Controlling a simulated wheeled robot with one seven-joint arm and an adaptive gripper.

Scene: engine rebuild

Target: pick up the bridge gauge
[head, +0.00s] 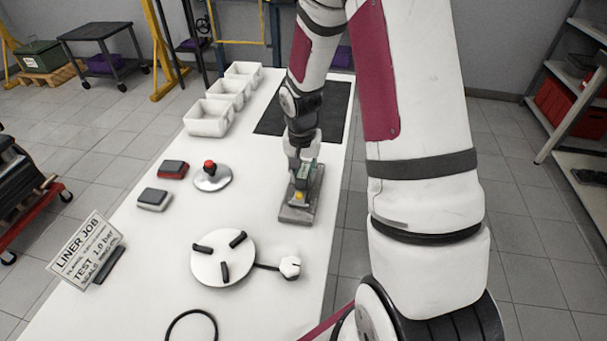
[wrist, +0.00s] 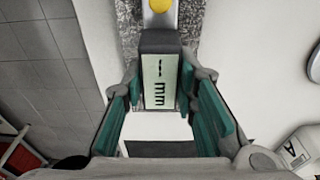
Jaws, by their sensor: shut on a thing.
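The bridge gauge (head: 299,196) is at the right edge of the white table, over a speckled grey block (head: 295,214). In the wrist view the gauge (wrist: 159,82) has a dark body, a pale display reading "-- mm" and a yellow button at the top. My gripper (head: 304,172) is above it, pointing down. In the wrist view the green-padded fingers of my gripper (wrist: 160,86) are on both sides of the gauge's body, shut on it. I cannot tell whether the gauge touches the block.
On the white table (head: 150,260) are a round plate with black bars (head: 223,257), a red-knobbed disc (head: 212,178), two small boxes (head: 155,198), white bins (head: 208,117), a black mat (head: 270,118) and a sign (head: 86,250). Shelves (head: 582,150) stand right.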

